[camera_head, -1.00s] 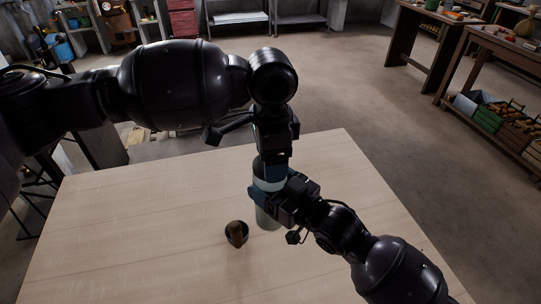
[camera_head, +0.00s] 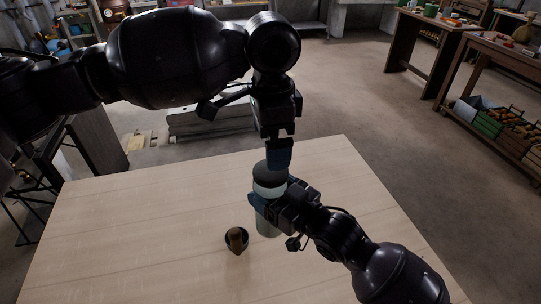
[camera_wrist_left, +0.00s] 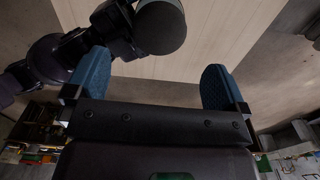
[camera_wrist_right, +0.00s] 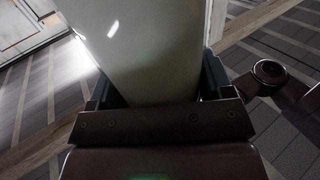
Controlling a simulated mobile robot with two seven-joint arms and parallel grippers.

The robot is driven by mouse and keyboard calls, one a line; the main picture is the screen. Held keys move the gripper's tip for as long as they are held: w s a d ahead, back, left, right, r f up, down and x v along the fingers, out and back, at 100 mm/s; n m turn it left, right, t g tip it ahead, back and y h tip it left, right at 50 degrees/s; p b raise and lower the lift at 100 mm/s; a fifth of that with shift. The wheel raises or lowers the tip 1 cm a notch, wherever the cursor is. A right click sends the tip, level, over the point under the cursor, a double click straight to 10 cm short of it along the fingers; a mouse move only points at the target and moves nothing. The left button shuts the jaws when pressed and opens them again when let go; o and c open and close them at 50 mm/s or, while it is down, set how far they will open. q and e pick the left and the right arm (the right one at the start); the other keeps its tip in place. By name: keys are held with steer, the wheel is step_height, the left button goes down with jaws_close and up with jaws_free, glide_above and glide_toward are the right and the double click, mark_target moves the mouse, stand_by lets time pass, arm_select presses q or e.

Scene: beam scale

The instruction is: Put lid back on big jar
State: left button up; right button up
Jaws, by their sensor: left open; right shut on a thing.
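The big jar (camera_head: 268,222) is a pale, glassy cylinder standing upright on the table. Its dark lid (camera_head: 268,173) sits on top of it, looking level; whether it is fully seated I cannot tell. My right gripper (camera_head: 262,207) is shut around the jar's upper body, and the pale jar wall (camera_wrist_right: 145,50) fills the right wrist view between its fingers. My left gripper (camera_head: 279,158) is open and empty just above the lid, pointing down. In the left wrist view the round dark lid (camera_wrist_left: 160,27) lies beyond the spread fingers, apart from them.
The wooden table (camera_head: 120,235) is otherwise clear. Workbenches and crates stand farther off on the right.

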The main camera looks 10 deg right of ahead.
arm_select(q)
steer(key=shift+r, duration=2.95)
